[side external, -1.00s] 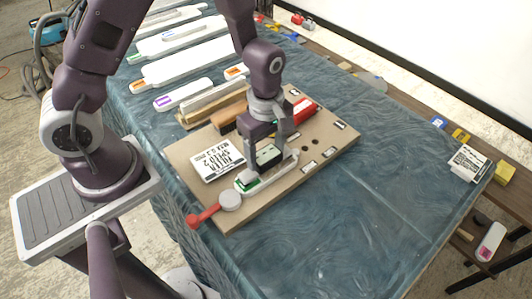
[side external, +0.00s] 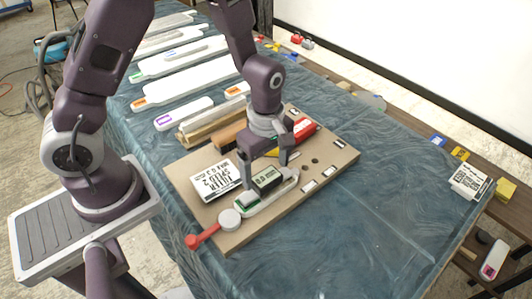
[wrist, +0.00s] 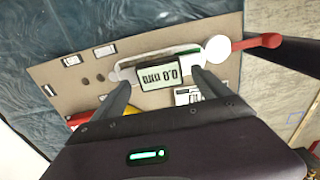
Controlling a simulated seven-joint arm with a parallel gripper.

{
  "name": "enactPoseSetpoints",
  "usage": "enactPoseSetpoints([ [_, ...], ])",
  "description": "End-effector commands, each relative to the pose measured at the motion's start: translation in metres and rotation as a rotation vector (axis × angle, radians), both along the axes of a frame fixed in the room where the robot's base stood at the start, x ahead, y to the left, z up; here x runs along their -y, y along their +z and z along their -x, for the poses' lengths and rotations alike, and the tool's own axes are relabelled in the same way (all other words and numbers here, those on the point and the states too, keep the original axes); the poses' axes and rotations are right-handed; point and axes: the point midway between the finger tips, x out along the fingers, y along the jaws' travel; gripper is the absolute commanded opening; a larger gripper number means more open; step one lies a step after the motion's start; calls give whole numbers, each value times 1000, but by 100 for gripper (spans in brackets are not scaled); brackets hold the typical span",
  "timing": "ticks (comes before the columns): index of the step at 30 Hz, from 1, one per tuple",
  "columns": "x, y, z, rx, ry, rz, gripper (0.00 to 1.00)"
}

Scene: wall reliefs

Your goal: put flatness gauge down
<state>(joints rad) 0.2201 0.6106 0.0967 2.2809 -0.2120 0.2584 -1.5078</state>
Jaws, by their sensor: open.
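The flatness gauge (side external: 266,178) is a small block with a dark frame and a display reading 0.0 mm. It is on or just above a pale, rounded strip (side external: 276,199) with green near one end, on the tan board. In the wrist view the gauge (wrist: 160,73) lies across that strip. My gripper (side external: 265,170) is open, with one finger at each side of the gauge. The wrist view also shows the fingers of my gripper (wrist: 163,86) spread, with gaps beside the gauge. The underside of the gauge is hidden.
A red handle (side external: 203,236) with a white disc (side external: 230,219) sticks out over the board's front edge. The blue cloth (side external: 390,190) to the right is clear.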

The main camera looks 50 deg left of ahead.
Motion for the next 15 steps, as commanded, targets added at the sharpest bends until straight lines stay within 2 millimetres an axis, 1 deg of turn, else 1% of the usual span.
enactPoseSetpoints([
  [1,1,13,-1,8,-2,2,87],
  [6,1,59,-2,10,-2,3,87],
  [9,1,81,-1,8,-2,3,87],
  [12,1,95,-1,5,-1,3,87],
  [15,0,101,0,2,0,2,87],
])
